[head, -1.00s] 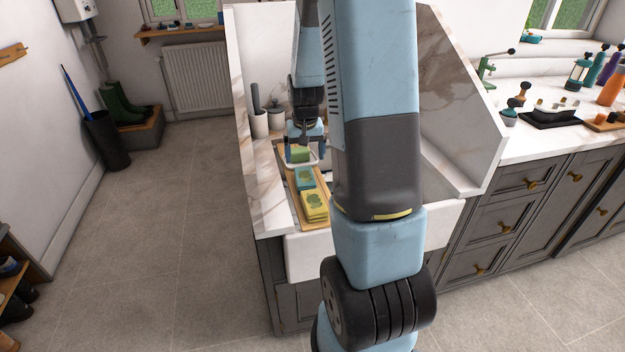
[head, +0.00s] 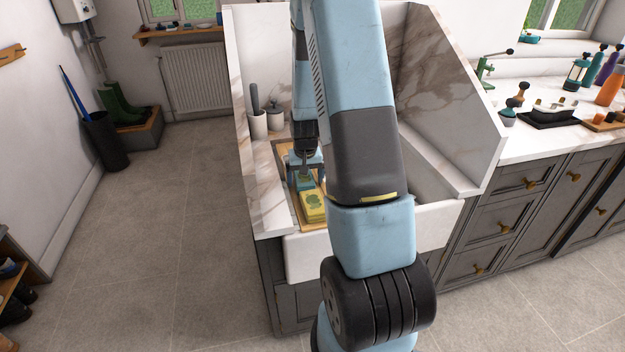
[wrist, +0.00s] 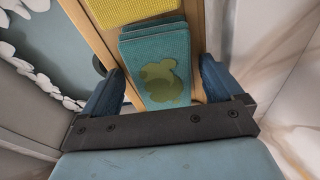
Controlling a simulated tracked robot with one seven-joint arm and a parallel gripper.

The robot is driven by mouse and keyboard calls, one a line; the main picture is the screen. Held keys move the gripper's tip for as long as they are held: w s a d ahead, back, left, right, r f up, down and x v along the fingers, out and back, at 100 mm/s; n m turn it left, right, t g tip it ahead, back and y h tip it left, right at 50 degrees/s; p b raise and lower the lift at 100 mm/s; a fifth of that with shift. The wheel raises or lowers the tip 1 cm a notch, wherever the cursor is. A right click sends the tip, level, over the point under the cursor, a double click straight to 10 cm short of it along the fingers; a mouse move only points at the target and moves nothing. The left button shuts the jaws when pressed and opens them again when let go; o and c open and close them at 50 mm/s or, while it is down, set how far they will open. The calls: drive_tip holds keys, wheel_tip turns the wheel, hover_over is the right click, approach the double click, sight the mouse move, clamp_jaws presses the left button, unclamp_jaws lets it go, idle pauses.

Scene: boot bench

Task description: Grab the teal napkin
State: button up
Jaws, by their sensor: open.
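The teal napkin (wrist: 155,55) lies in a small stack on a wooden board, with a yellow-green print on it. In the wrist view it sits between the two blue fingers of my gripper (wrist: 160,85), which is open with a finger on each side. In the head view my gripper (head: 305,170) is low over the board, and the teal napkin (head: 305,184) shows just in front of it. A yellow napkin stack (head: 313,206) lies nearer the front of the board; its edge also shows in the wrist view (wrist: 135,10). The green napkin seen earlier is hidden behind my gripper.
The wooden board (head: 311,227) spans the white sink (head: 300,258). Grey-white containers (head: 258,126) stand behind on the marble counter. Marble side panels (head: 450,95) rise on the right. A worktop with bottles and tools is further right.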

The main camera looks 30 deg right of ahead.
drive_tip(key=shift+f, duration=0.15)
drive_tip(key=c, duration=1)
drive_tip(key=shift+c, duration=0.2)
